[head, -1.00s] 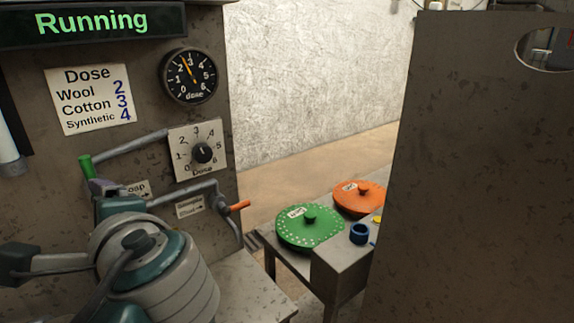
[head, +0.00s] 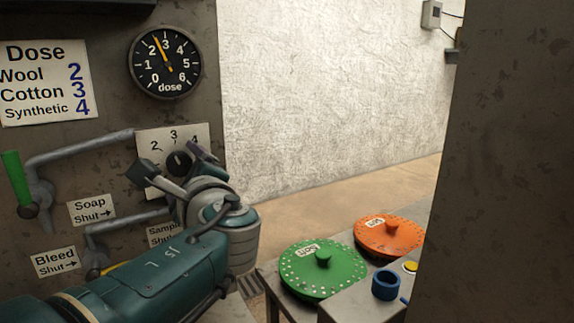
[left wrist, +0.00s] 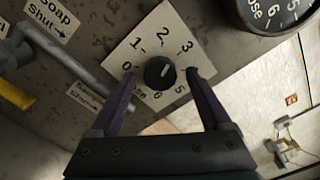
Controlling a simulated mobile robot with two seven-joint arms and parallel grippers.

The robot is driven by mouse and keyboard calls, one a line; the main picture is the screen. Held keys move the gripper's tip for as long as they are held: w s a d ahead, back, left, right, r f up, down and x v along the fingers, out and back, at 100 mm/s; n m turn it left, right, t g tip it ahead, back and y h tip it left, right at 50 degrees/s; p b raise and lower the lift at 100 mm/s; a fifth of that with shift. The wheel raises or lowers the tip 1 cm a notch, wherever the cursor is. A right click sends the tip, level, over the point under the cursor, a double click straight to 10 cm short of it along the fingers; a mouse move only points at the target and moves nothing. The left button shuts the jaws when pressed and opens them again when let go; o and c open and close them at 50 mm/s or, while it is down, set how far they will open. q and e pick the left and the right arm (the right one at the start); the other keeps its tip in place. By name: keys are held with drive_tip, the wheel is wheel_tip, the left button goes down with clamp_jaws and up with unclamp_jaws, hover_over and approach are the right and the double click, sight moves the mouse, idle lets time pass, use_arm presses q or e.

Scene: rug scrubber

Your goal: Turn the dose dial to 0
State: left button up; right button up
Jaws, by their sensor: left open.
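The dose dial is a black knob (head: 179,160) on a white plate (head: 150,142) numbered from 0 up, fixed to the grey machine wall. In the left wrist view the knob (left wrist: 160,73) has a pale mark pointing roughly toward the 3. My left gripper (head: 172,168) is at the dial, partly covering its lower numbers in the head view. In the left wrist view its two purple fingers (left wrist: 160,78) are open on either side of the knob, with gaps to it. My right gripper is not in view.
The round dose gauge (head: 165,62) above reads between 2 and 3. A dose card (head: 45,82) lists Wool 2, Cotton 3, Synthetic 4. Pipes with a green-handled lever (head: 16,178) run left of the dial. Green (head: 323,270) and orange (head: 389,237) lids lie at lower right.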

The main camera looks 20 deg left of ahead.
use_arm(q)
drive_tip(key=shift+w+a, duration=0.3)
drive_tip(key=shift+a, duration=0.05)
drive_tip(key=shift+c, duration=0.3)
clamp_jaws()
